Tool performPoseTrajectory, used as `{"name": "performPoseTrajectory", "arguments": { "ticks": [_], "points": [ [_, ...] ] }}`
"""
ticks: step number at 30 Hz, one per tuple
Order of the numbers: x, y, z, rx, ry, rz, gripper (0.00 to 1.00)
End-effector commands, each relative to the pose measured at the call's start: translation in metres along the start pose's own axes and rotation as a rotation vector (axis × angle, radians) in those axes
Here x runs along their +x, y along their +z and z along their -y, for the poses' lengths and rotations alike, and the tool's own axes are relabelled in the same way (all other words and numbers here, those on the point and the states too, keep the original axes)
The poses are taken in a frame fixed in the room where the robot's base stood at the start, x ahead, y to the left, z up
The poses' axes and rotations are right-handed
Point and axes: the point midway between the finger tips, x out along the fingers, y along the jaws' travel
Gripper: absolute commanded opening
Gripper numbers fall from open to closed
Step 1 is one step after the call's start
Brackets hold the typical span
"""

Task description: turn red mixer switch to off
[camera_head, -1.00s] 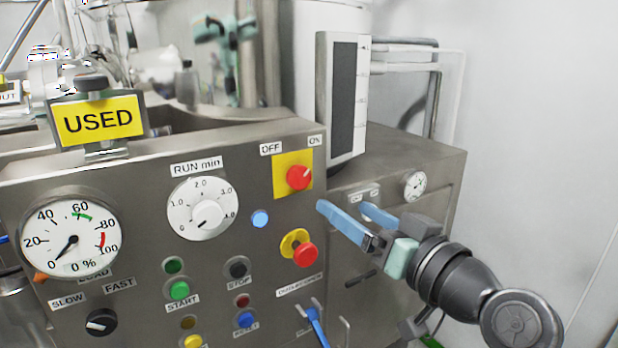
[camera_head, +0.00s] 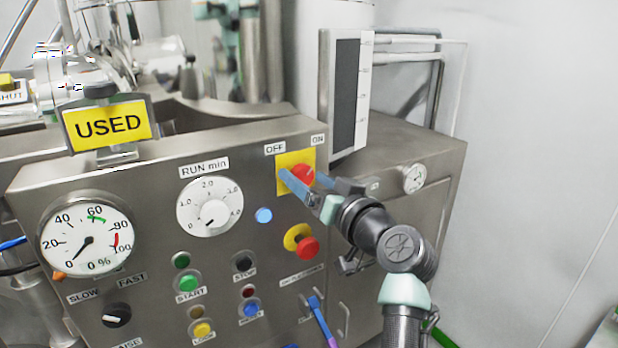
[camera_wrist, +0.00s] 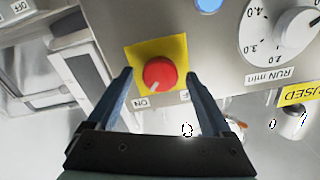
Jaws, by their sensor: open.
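The red mixer switch (camera_head: 302,175) is a round red knob on a yellow plate, under the labels OFF and ON on the steel panel. Its pale pointer mark is turned toward the ON label in the wrist view, where the knob (camera_wrist: 160,74) sits between my two blue fingers. My gripper (camera_head: 300,182) is open in front of the switch, one finger crossing the plate's lower left in the head view. The fingers lie on either side of the knob with gaps. Whether they touch the plate cannot be told.
A red button on a yellow ring (camera_head: 306,247) sits just below my gripper. A blue button (camera_head: 264,216) and the white RUN min dial (camera_head: 209,206) are to the left. A blue-handled tool (camera_head: 320,318) hangs low on the panel. A white-edged dark gauge (camera_head: 346,95) stands behind, upper right.

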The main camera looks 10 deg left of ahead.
Motion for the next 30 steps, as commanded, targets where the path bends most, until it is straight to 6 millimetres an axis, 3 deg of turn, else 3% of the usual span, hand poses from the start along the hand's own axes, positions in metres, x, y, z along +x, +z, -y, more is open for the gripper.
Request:
{"name": "performPoseTrajectory", "arguments": {
  "ticks": [3,17,30],
  "points": [
    [-0.0001,0.0000,0.0001,0.000,0.000,0.000,0.82],
    [-0.0005,0.0001,0.0001,0.000,0.000,0.000,0.00],
    [-0.0006,0.0057,-0.0016,-0.101,-0.001,-0.002,0.00]
  ]
}}
